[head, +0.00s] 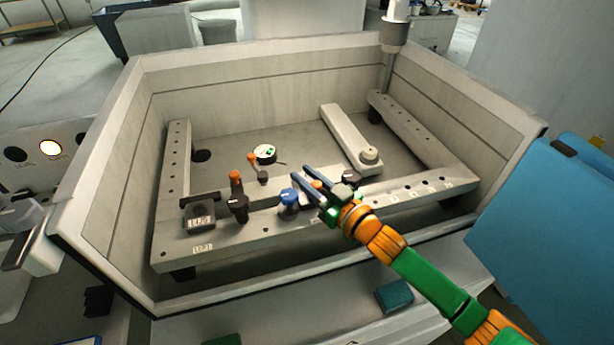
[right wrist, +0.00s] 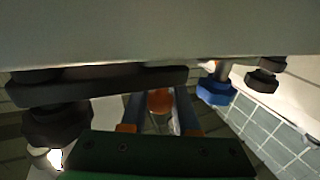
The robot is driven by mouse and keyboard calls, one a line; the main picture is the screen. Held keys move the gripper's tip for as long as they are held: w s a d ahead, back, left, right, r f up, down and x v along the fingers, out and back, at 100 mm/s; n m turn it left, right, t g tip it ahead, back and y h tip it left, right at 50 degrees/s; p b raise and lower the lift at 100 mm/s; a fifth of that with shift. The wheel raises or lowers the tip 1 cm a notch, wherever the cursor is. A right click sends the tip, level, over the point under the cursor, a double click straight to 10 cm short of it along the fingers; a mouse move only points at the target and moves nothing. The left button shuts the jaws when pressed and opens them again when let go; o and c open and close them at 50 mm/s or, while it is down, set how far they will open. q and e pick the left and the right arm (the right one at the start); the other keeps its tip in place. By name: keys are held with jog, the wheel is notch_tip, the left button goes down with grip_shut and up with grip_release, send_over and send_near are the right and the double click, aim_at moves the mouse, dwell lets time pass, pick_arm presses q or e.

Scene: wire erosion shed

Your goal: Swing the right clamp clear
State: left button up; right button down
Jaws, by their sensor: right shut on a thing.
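My right gripper (head: 313,185) reaches over the front rail (head: 265,233) of the tank. In the right wrist view its blue fingers (right wrist: 162,112) stand either side of an orange knob (right wrist: 160,101), and it is shut on this knob of the right clamp. A dark bar (right wrist: 110,82) of the clamp crosses just beyond. In the head view my gripper hides most of this clamp; a dark part (head: 350,178) shows beside it. The left clamp (head: 238,205), black with an orange handle, stands on the rail further left. My left gripper is not in view.
A blue knob (head: 289,198) is close to the left of my gripper. A black labelled block (head: 200,212) sits on the rail's left. A round dial (head: 264,154) lies behind.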

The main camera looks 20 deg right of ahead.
aim_at(310, 179)
dwell(0.8)
jog(key=shift+w+r+m+t+h, duration=0.1)
jog(key=shift+w+m+t+h, duration=0.35)
jog(key=shift+h, duration=0.25)
jog(key=shift+w+d+m+h, duration=0.2)
jog(key=shift+w+m+h, duration=0.15)
jog(key=shift+m+h, duration=0.3)
jog(key=m+h, duration=0.1)
jog(key=w+d+h+b, duration=0.1)
jog(key=h, duration=0.1)
jog(key=shift+w+m+t+h, duration=0.25)
jog(key=shift+m+t, duration=0.1)
jog(key=shift+m, duration=0.05)
jog(key=shift+w+d+h, duration=0.15)
jog(key=shift+h, duration=0.15)
jog(key=c, duration=0.9)
grip_release()
jog(key=shift+c, duration=0.2)
